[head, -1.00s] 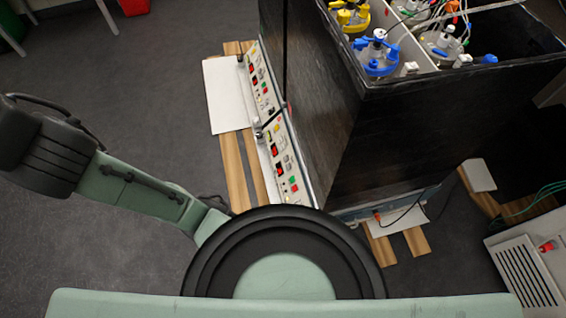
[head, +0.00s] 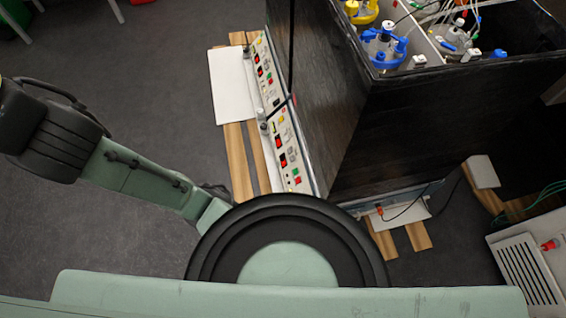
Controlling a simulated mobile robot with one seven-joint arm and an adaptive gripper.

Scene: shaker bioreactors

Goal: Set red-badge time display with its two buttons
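Two control panels run along the lower left side of the black shaker box. The nearer panel (head: 287,145) shows red display or button patches, a green button and a yellow badge. The farther panel (head: 266,70) has a similar row of red, yellow and dark parts. The panels are small and seen steeply from above, so I cannot tell which display carries the red badge or read any digits. My green arm reaches to the left edge of the view, left of the panels. My gripper is out of view.
The black box (head: 430,130) stands right of the panels and holds bottles with blue (head: 384,45) and yellow caps and tubing. A white board (head: 231,87) and wooden slats (head: 237,165) lie left of the panels. Grey floor at left is free. A vented white unit (head: 527,265) stands lower right.

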